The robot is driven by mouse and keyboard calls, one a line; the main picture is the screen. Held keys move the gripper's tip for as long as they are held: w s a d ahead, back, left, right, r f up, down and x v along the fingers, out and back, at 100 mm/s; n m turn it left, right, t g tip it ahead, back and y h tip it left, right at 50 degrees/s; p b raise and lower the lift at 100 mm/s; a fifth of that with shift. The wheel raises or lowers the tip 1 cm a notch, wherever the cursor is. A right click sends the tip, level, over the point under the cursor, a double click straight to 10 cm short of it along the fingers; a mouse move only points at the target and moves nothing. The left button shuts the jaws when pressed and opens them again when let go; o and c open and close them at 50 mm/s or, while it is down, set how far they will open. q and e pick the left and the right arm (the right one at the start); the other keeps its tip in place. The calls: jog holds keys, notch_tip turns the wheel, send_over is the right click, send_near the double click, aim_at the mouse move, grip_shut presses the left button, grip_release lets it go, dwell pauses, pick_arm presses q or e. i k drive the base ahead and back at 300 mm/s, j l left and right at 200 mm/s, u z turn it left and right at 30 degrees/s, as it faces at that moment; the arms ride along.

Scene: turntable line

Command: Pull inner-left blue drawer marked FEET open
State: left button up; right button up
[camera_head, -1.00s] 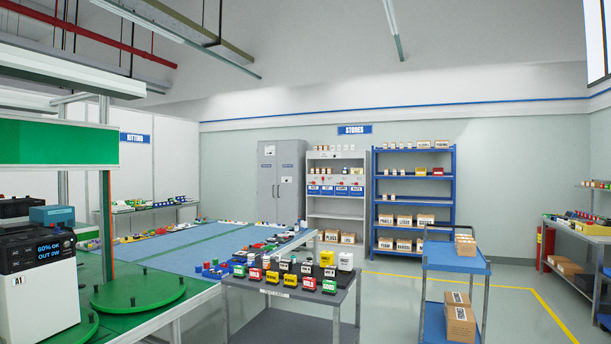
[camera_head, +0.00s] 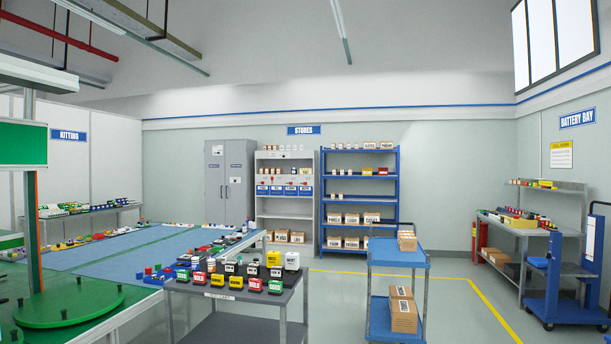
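A row of several small blue drawers with white labels sits in the white shelf unit (camera_head: 285,155) under the STORES sign, against the far wall. The inner-left blue drawer (camera_head: 277,189) is second from the left in that row. The drawers look flush with each other and shut. Their label text is too small to read, so I cannot confirm which says FEET. Neither of my grippers is in view. The shelf unit is well across the room from me.
A grey cart (camera_head: 238,299) with coloured blocks and a blue trolley (camera_head: 398,256) with boxes stand between me and the shelves. Green and blue work tables (camera_head: 130,262) fill the left. Grey floor (camera_head: 340,290) shows between cart and trolley. A blue rack (camera_head: 399,196) stands right of the drawers.

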aim_at(274, 190)
jog(key=i+l+z, duration=0.2)
jog(key=i+z, duration=0.15)
jog(key=i, duration=0.15)
jog(key=i+z, duration=0.3)
jog(key=i, duration=0.25)
jog(key=i+z, duration=0.3)
jog(key=i, duration=1.2)
jog(key=i+z, duration=0.35)
jog(key=i, duration=0.35)
jog(key=i+j+z, duration=0.15)
jog(key=i+z, duration=0.2)
jog(key=i, duration=0.3)
jog(key=i+z, duration=0.1)
jog(key=i, duration=1.45)
jog(key=i+u, duration=0.35)
jog(key=i, duration=0.3)
jog(key=i+l+u, duration=0.2)
jog(key=i+u, duration=0.15)
jog(key=i, duration=0.35)
jog(key=i+l+u, duration=0.1)
jog(key=i+u, duration=0.35)
jog(key=i, duration=1)
